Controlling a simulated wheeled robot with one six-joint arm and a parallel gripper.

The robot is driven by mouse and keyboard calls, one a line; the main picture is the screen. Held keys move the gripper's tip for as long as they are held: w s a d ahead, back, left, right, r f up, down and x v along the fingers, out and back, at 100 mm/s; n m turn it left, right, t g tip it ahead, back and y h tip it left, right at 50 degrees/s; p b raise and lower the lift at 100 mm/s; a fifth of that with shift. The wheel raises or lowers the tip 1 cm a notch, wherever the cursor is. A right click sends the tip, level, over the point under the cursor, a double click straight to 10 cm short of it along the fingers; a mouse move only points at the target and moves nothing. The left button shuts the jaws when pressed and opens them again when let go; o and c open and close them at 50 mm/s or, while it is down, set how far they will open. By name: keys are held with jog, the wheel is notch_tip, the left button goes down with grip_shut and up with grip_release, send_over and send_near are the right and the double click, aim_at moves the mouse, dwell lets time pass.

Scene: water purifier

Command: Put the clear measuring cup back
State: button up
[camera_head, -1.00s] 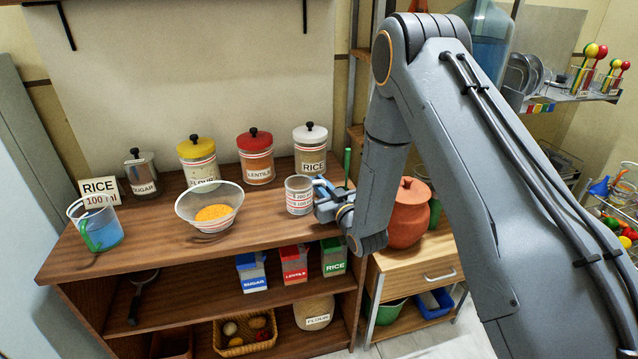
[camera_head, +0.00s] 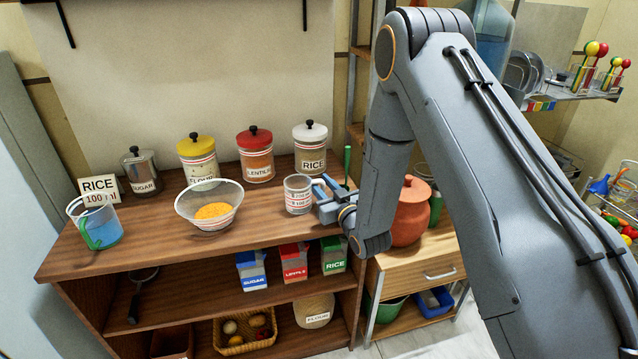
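My gripper (camera_head: 326,187) is just right of the cup. Its two blue fingers are apart, with a gap between them, and point toward the cup's right side. The gripper looks empty. I cannot tell whether a fingertip still touches the cup. The cup's handle is not clearly seen.
A blue-tinted jug (camera_head: 104,233) and a "RICE 100 ml" card (camera_head: 99,190) are at the far left. Lidded canisters (camera_head: 256,160) line the back. A terracotta pot (camera_head: 409,214) stands right of my gripper.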

jog(key=b+v, duration=0.2)
jog(key=v, duration=0.8)
jog(key=shift+s+d+f, duration=0.1)
jog(key=shift+s+d, duration=0.05)
jog(key=shift+s, duration=0.25)
jog(key=shift+w+d+h, duration=0.3)
jog(key=shift+w+h, duration=0.05)
jog(key=shift+h, duration=0.05)
jog(key=d+g+h, duration=0.1)
jog(key=d, duration=0.1)
jog(key=d+m+g+h, duration=0.1)
jog(key=d, duration=0.1)
jog(key=d+g+h, duration=0.1)
jog(key=d+h, duration=0.1)
jog(key=shift+s+d+r+m+g, duration=0.1)
jog(key=shift+r+m+g, duration=0.2)
jog(key=s+d+r+m+g+h, duration=0.1)
jog(key=s+d+g, duration=0.2)
jog(key=s, duration=0.6)
jog(key=s+d+r+m+g+h, duration=0.1)
jog(key=s+d+g, duration=0.2)
jog(key=s+g, duration=0.2)
jog(key=s+d+r+m+g+h, duration=0.1)
jog(key=s+d+m+g, duration=0.1)
jog(key=s, duration=1)
jog(key=shift+s+d+g+h, duration=0.3)
jog(key=shift+d+g, duration=0.1)
jog(key=shift+g, duration=0.5)
jog(key=shift+a, duration=0.1)
